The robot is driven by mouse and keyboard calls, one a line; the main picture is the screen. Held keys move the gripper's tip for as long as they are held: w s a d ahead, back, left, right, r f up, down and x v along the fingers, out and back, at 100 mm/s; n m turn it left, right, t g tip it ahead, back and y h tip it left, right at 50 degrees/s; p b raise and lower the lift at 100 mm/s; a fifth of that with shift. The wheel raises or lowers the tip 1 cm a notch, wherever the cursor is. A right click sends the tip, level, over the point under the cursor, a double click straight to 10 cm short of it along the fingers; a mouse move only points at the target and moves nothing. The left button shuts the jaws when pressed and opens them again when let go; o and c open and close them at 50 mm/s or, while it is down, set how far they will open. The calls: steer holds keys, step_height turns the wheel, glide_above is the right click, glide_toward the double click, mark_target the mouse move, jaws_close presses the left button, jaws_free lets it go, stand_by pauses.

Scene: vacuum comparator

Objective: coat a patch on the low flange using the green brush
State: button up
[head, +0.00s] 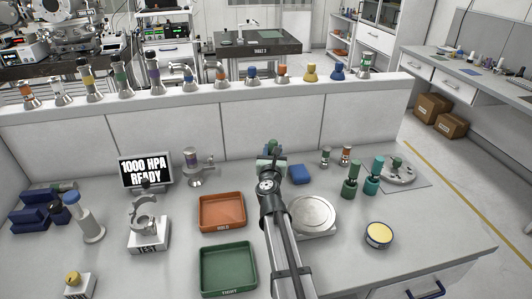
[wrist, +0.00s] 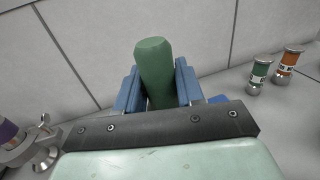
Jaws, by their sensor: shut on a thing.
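My gripper (head: 272,163) is over the back middle of the bench, near the low wall. In the wrist view its blue fingers (wrist: 157,88) are shut on a green rounded handle (wrist: 154,58), which looks like the green brush. Its bristle end is hidden. I cannot tell for certain which part is the low flange. A low silver disc (head: 312,213) on a white base lies right of my arm. A clamp-like metal fitting (head: 145,213) stands on the TEST block, left of my arm.
An orange tray (head: 222,211) and a green tray (head: 229,268) lie left of my arm. Green (head: 351,181) and teal (head: 373,178) bottles stand right, near a yellow-topped tin (head: 379,235). The display (head: 145,171) reads 1000 HPA READY.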

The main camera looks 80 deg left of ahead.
steer(key=w+d+m+t+h, duration=0.8)
steer(key=w+d+t, duration=0.2)
steer(key=w+d, duration=1.9)
steer(key=shift+s+d+f, duration=0.1)
steer(key=shift+s+f, duration=0.15)
steer(key=shift+f, duration=0.7)
steer(key=shift+s+d+f, duration=0.1)
steer(key=shift+s+f, duration=0.1)
steer(key=shift+f, duration=0.8)
steer(key=shift+s+d+f, duration=0.1)
steer(key=shift+s+f, duration=0.15)
steer(key=shift+f, duration=0.7)
steer(key=shift+f, duration=0.65)
step_height(320, 180, up, 7)
steer(key=shift+f, duration=3.35)
